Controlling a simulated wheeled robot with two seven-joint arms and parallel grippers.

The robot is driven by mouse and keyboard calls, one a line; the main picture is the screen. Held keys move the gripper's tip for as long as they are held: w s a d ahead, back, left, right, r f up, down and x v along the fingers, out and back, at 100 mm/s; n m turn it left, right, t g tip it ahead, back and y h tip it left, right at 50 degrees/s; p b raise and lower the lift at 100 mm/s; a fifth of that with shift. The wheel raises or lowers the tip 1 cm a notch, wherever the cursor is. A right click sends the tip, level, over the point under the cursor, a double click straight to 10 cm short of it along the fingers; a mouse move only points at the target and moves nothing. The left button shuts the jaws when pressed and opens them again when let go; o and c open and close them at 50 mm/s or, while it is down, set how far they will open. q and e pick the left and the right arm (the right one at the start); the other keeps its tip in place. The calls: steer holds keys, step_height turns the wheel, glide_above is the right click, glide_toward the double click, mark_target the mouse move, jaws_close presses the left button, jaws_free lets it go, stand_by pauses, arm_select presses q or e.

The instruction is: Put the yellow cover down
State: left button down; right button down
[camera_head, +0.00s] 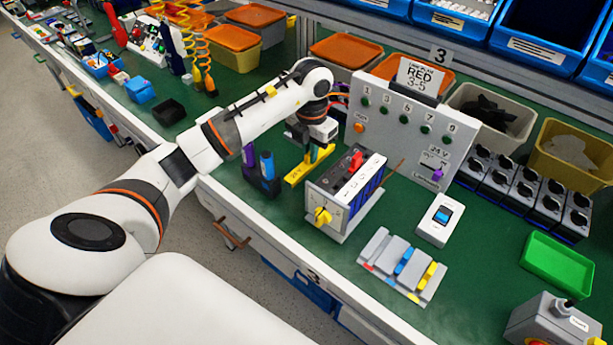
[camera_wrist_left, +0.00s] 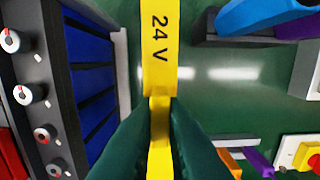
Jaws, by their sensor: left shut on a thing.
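The yellow cover (camera_head: 295,174) is a long strip beside the left of the switch box, low over or on the green bench. In the left wrist view the yellow cover (camera_wrist_left: 160,45) is marked "24 V". My left gripper (camera_head: 316,153) is shut on it; in the wrist view its two dark green fingers (camera_wrist_left: 160,118) close on the cover's narrow part. I cannot tell whether the cover touches the bench. The switch box (camera_head: 345,195) has a yellow rotary knob (camera_head: 322,215) on its front and red parts on top. My right gripper is not in view.
A grey panel (camera_head: 400,125) with numbered lamps stands behind the switch box. Blue and dark tools (camera_head: 265,166) stand left of the cover. A white rocker switch (camera_head: 440,218), a lever block (camera_head: 380,246) and a green tray (camera_head: 557,265) lie to the right. Bare green bench (camera_head: 490,260) shows between them.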

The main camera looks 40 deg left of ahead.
arm_select(q)
step_height(320, 180, down, 4)
steer(key=shift+d+f, duration=0.1)
step_height(320, 180, down, 4)
steer(key=shift+f+p, duration=0.1)
steer(key=shift+p, duration=0.4)
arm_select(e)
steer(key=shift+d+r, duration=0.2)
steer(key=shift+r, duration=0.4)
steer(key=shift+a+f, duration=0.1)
arm_select(q)
steer(key=c, duration=1.9)
jaws_free()
steer(key=shift+f, duration=0.15)
steer(key=shift+c, duration=0.2)
steer(key=o, duration=0.4)
steer(key=shift+o, duration=0.2)
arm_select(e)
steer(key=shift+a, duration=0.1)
